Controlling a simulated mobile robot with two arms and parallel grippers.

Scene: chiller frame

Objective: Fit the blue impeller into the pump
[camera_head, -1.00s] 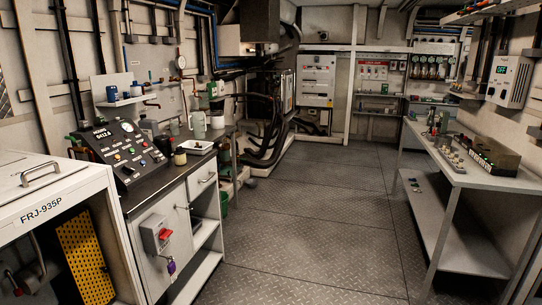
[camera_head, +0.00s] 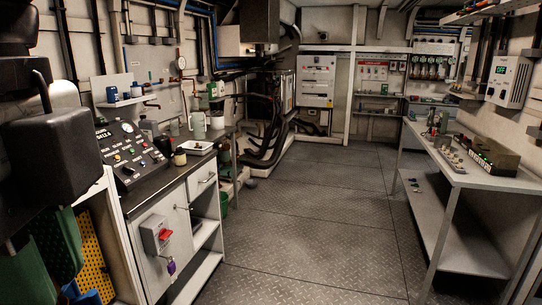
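I cannot make out a blue impeller or a pump for certain in the head view. No gripper fingers can be told there. Dark green shapes (camera_head: 58,245) show below the dark part, in front of the yellow perforated panel (camera_head: 92,262); I cannot tell what they are. My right arm and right gripper are out of view.
A control panel (camera_head: 133,155) stands on the left workbench, with a white tray (camera_head: 199,148) and a grey jug (camera_head: 197,124) behind it. A wall shelf (camera_head: 128,101) holds small containers. A long table (camera_head: 472,176) stands at right. The floor (camera_head: 305,215) between is clear.

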